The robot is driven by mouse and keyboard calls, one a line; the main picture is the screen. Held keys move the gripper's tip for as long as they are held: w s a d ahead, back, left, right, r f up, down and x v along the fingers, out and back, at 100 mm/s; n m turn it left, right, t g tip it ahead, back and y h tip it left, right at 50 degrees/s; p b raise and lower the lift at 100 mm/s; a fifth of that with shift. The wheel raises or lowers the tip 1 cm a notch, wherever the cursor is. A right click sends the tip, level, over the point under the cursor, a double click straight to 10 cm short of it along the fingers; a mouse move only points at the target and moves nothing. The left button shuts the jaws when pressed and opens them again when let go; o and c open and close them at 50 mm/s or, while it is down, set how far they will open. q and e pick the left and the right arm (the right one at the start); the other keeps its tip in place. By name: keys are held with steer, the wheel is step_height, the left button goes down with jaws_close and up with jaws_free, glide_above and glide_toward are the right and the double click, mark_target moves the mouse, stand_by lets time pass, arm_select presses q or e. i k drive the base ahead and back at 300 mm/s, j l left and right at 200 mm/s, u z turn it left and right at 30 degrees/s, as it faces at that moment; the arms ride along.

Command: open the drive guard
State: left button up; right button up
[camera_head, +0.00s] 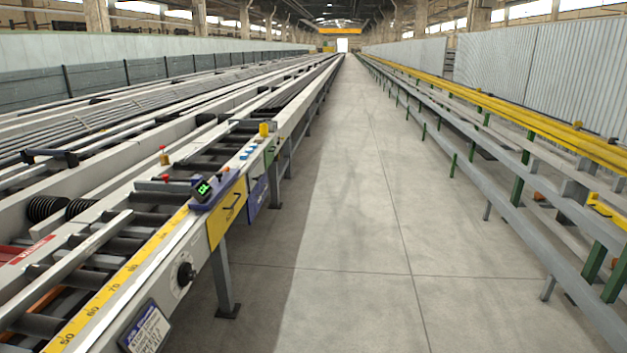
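A yellow panel (228,209) with a dark handle-like mark and small lettering sits on the aisle-facing side of the runout table (193,262). It looks closed and flush with the side, and it may be the drive guard, but the lettering is too small to read. A blue panel (257,199) is just beyond it. A control box with a green display (203,188) sits on the table edge above the yellow panel. Neither of my grippers is in view.
A black round knob (186,272) and a tilted label plate (146,330) are on the near table side. A table leg (224,285) stands below the yellow panel. The concrete aisle (360,220) is clear. Yellow-topped rails (520,127) line the right.

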mark_target(217, 222)
steer(key=i, duration=2)
